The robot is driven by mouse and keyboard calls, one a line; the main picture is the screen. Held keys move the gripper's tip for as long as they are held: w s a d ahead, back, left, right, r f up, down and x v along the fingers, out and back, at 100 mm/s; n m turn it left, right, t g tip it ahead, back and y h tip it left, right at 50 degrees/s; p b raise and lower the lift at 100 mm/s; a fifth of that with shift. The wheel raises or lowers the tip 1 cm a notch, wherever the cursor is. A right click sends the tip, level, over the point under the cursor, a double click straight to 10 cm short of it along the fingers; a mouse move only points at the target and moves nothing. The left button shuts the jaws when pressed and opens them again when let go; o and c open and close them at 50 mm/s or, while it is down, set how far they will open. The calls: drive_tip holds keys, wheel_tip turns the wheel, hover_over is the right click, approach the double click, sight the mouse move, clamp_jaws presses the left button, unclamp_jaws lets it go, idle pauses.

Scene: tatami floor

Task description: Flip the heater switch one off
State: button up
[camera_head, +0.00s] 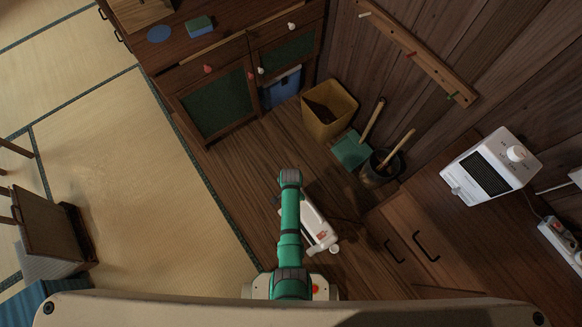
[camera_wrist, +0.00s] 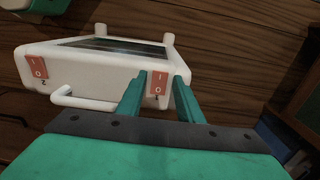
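The heater (camera_head: 318,226) is a white box on the wooden floor, beside my green arm and partly hidden by it in the head view. In the wrist view the heater (camera_wrist: 100,62) shows a dark grille on top, a white bar handle and two red switches marked I and O. The switch numbered 1 (camera_wrist: 159,83) is on the right, the switch numbered 2 (camera_wrist: 37,72) on the left. My gripper (camera_wrist: 160,76) is open and empty, its teal fingers on either side of switch 1 in the picture. I cannot tell whether they touch the heater, or the switches' positions.
A white appliance with a knob (camera_head: 490,166) stands on the cabinet at right, near a power strip (camera_head: 562,243). A yellow bin (camera_head: 328,109), green dustpan (camera_head: 351,150) and dark bucket (camera_head: 380,168) line the wall. Tatami (camera_head: 110,150) is open at left.

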clamp_jaws()
drive_tip(key=shift+w+d+g+y, duration=0.2)
drive_tip(key=shift+d+g+y, duration=0.1)
drive_tip(key=shift+y, duration=0.1)
drive_tip(key=shift+w+d+g+y, duration=0.1)
drive_tip(key=shift+g+y, duration=0.5)
drive_tip(key=shift+y, duration=0.2)
drive_tip(key=shift+o, duration=1.5)
unclamp_jaws()
drive_tip(key=shift+r, duration=0.2)
drive_tip(key=v, duration=1)
drive_tip(key=shift+r, duration=0.25)
